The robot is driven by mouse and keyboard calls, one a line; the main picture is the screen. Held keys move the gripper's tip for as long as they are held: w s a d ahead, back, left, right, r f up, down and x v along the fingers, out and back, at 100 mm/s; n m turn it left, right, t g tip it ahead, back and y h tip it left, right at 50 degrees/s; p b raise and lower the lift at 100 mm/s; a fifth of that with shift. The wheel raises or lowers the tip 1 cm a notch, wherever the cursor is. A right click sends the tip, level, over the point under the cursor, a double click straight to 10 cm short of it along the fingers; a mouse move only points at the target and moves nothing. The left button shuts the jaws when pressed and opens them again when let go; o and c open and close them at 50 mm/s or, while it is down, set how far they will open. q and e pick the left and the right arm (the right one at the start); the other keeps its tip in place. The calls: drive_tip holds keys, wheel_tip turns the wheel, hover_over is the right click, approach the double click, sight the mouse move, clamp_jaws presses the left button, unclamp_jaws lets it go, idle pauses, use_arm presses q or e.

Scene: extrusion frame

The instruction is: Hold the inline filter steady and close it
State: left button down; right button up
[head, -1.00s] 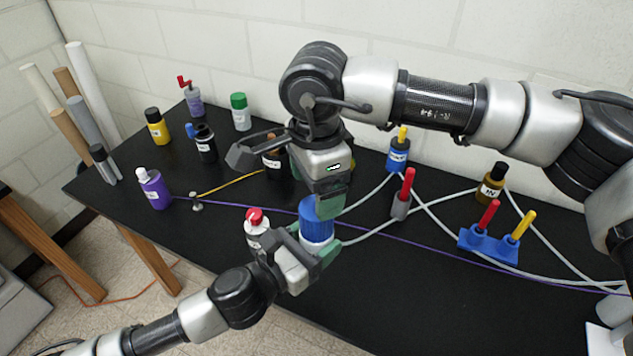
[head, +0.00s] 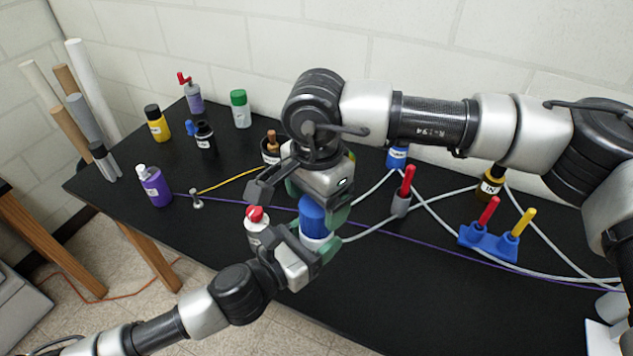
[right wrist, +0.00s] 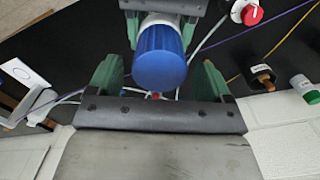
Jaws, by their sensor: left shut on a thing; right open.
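The inline filter has a white body (head: 312,244) and a ribbed blue cap (head: 312,216) on top. It stands roughly upright in my left gripper (head: 314,250), which is shut around the white body near the table's front edge. My right gripper (head: 322,203) is above and beside the cap, with its green fingers apart. In the right wrist view the blue cap (right wrist: 161,58) lies between and just beyond the open fingers of my right gripper (right wrist: 158,82). No contact with the cap is visible. Whether the cap is fully seated cannot be told.
A white bottle with a red cap (head: 257,226) stands close to the left of the filter. Pale tubes and a purple cord (head: 430,243) cross the table. A blue holder with red and yellow handles (head: 487,238) is at the right. The front right tabletop is clear.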

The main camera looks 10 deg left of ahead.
drive_tip(key=shift+f, duration=2.1)
drive_tip(key=c, duration=0.9)
drive_tip(key=o, duration=1.1)
wheel_tip(320, 180, up, 12)
